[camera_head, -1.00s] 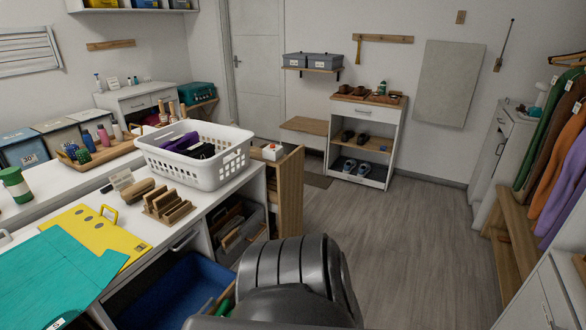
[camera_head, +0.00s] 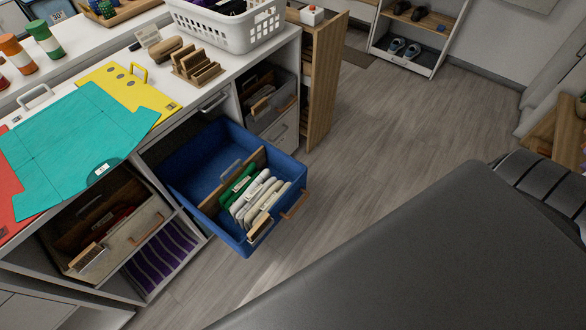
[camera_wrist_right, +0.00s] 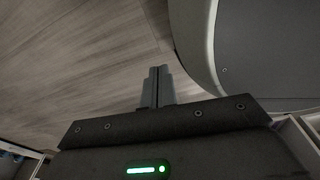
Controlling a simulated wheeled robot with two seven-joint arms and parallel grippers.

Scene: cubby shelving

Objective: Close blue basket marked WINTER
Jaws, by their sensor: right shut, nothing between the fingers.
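The blue basket (camera_head: 210,165) is pulled out of its cubby under the white counter in the head view. It sticks out over the floor, with a wooden handle (camera_head: 293,206) on its front. My dark arm link fills the lower right of the head view, and no gripper shows there. My left gripper is in neither view.
A grey basket (camera_head: 270,93) sits in the cubby to the right, beside a pulled-out wooden panel (camera_head: 326,80). A beige basket (camera_head: 130,228) is at lower left. A white laundry basket (camera_head: 235,32) stands on the counter. The floor (camera_head: 385,120) right of the blue basket is clear.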

